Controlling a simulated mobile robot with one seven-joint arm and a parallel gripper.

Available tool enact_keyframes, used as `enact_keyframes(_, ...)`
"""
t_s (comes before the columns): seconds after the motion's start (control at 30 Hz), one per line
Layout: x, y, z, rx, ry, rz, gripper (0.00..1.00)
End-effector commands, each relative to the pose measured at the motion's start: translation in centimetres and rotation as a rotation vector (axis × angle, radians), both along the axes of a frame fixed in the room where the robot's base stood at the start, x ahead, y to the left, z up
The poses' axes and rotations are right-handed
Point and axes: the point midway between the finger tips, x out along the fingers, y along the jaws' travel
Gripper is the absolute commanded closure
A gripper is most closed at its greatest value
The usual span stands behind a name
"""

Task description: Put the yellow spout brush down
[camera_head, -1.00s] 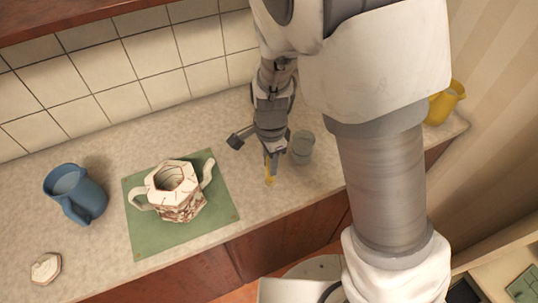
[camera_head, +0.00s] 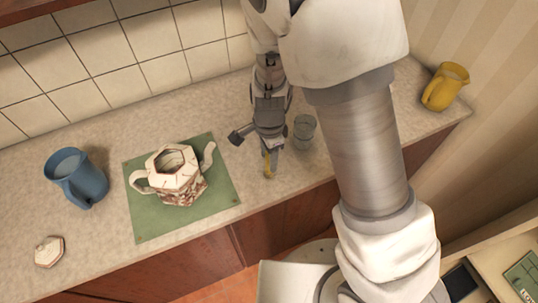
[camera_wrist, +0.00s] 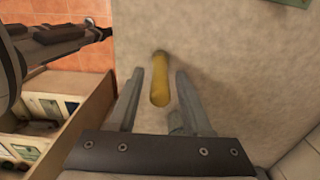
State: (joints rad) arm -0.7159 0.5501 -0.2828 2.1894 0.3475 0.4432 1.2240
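The yellow spout brush (camera_wrist: 160,80) shows in the wrist view as a slim yellow rod between my two fingers, with a gap on each side. My gripper (camera_wrist: 157,100) is open around it. In the head view my gripper (camera_head: 271,158) points down at the counter near its front edge, and the yellow brush (camera_head: 267,166) shows at the fingertips. Its lower end appears to be at the counter surface. I cannot tell whether it stands upright or leans.
A clear glass (camera_head: 304,131) stands close to the right of my gripper. A patterned teapot (camera_head: 178,182) sits on a green mat (camera_head: 150,222). A blue jug (camera_head: 80,180) and a lid (camera_head: 49,251) are at left; a yellow jug (camera_head: 445,87) is at far right.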

Motion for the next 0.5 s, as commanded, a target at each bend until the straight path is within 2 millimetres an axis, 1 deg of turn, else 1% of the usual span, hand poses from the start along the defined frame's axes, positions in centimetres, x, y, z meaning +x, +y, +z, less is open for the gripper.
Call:
enact_keyframes(0.33,0.0,0.0,0.3,0.000,0.000,0.000,0.45)
enact_keyframes(0.43,0.0,0.1,1.1,0.001,-0.002,0.001,0.45)
enact_keyframes(0.5,0.1,0.1,2.1,0.003,-0.004,0.001,0.45)
